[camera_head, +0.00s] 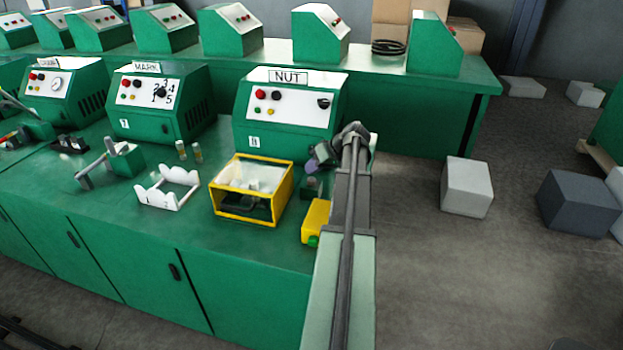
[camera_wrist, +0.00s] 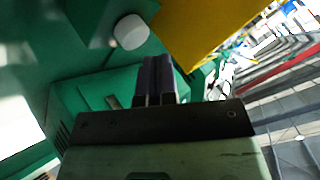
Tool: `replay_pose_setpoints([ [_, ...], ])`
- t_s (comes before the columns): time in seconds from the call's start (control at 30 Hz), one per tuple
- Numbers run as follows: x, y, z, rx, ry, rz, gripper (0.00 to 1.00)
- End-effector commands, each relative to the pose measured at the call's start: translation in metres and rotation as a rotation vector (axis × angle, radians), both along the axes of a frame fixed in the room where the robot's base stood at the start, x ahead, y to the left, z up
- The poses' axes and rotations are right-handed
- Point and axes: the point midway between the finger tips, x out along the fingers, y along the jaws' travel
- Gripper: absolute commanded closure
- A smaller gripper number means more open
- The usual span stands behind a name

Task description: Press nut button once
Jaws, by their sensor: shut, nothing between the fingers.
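The green machine labelled NUT (camera_head: 290,100) stands on the bench. Its white sloped panel (camera_head: 293,108) carries a red, a black, a yellow and a green button and a dark knob. A small yellow box (camera_head: 315,220) with a green button (camera_head: 313,240) on its near end sits at the bench's right edge, partly hidden by my arm. My gripper (camera_head: 312,166) is shut and empty, above the bench between the NUT machine and the yellow box. In the wrist view, its dark fingers (camera_wrist: 157,72) are together, with a white round part (camera_wrist: 131,32) and a yellow surface (camera_wrist: 215,25) beyond them.
A yellow-framed open box (camera_head: 252,190) stands left of my gripper, with a white rack (camera_head: 165,188) farther left. The MARK machine (camera_head: 160,103) is left of the NUT machine.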

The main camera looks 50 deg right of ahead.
Motion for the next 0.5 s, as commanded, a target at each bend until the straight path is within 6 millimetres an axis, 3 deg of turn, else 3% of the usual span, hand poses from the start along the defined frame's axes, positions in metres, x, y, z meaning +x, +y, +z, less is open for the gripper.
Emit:
replay_pose_setpoints([
  [0.5,0.000,0.000,0.046,0.000,0.000,0.000,1.00],
])
